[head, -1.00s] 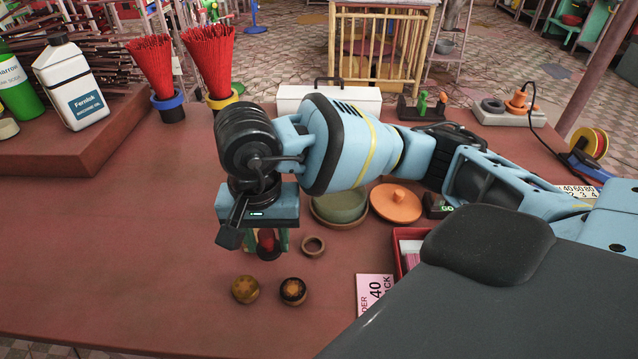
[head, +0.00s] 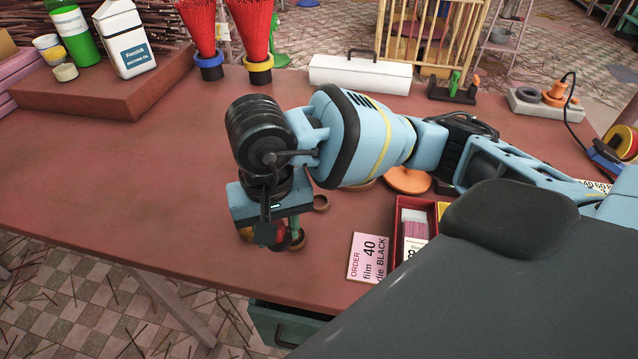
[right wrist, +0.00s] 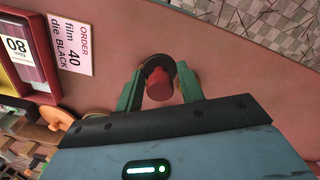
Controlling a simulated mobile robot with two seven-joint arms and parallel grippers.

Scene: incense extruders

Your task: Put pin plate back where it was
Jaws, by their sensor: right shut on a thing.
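My right gripper (head: 280,238) points down over the near part of the table. In the right wrist view its green fingers (right wrist: 160,92) are shut on a red-knobbed piece (right wrist: 159,84), which may be the pin plate. A dark round disc shows around the red knob; I cannot tell if it is part of the piece or lies beneath. In the head view the gripper mostly hides the piece. My left gripper is not in view.
The pink order card (head: 369,257) and a red tray (head: 430,210) are to the right. An orange lid (head: 407,180) is partly behind my arm. The table's left part is clear; its front edge is close.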

